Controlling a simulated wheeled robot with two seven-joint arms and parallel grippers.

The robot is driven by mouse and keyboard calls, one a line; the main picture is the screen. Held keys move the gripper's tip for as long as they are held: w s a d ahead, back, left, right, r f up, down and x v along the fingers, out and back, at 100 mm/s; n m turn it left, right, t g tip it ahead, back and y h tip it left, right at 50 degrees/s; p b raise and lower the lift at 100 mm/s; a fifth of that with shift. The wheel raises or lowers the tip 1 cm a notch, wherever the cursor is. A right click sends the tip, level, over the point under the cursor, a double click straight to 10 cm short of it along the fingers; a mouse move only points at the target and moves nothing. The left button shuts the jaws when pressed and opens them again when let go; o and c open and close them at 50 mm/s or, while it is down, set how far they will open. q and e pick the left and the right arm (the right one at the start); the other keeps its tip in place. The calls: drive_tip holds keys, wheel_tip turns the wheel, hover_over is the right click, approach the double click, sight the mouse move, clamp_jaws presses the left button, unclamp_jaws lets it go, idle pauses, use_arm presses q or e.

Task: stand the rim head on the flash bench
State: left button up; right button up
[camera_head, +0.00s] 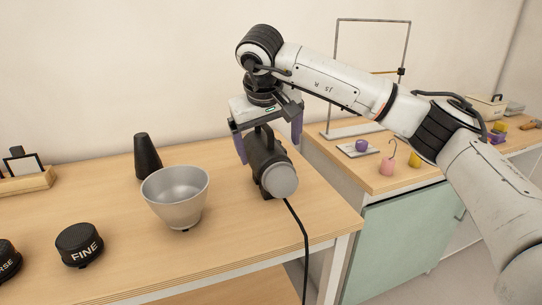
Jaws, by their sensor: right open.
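A black flash head (268,165) with a pale round front stands upright near the right end of the wooden flash bench (245,240); I take it as the rim head. Its foot appears to rest on the bench top, and a black cable runs from it down over the front edge. My right gripper (268,136) is above it, open, with one purple finger on each side of the head's upper part and top handle. Whether the fingers touch it cannot be told. My left gripper is not in view.
A silver reflector bowl (175,196) and a black cone (147,157) stand left of the head. A black cap marked FINE (79,245) sits further left. A second bench (345,165) with weights and a metal frame stands to the right, across a gap.

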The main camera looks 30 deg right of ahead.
drive_tip(key=shift+v, duration=1.7)
